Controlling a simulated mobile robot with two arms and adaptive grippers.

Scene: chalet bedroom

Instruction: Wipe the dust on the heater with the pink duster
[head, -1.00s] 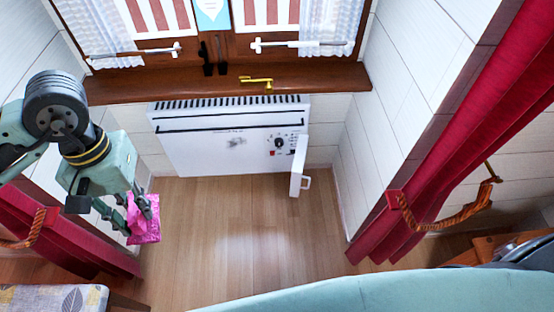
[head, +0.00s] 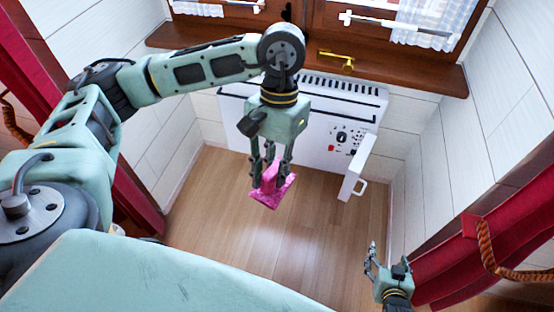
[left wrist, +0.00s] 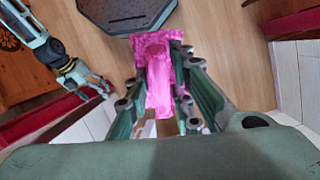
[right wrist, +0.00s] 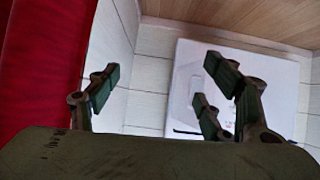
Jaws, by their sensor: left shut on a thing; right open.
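The white heater (head: 312,112) hangs on the wall below the wooden window sill, with a slotted top and a dial on its right side. My left gripper (head: 269,168) is shut on the pink duster (head: 268,194) in front of the heater, above the floor. The duster also shows between the fingers in the left wrist view (left wrist: 158,85). My left gripper and wrist cover the middle of the heater front, so the dark dust patch is hidden. My right gripper (head: 384,260) is open and empty at the lower right.
A white panel with a handle (head: 356,170) juts out from the heater's right end. A red curtain with a rope tie (head: 485,245) is at the right. The sill (head: 420,80) overhangs above the heater. The wooden floor (head: 225,215) in front is clear.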

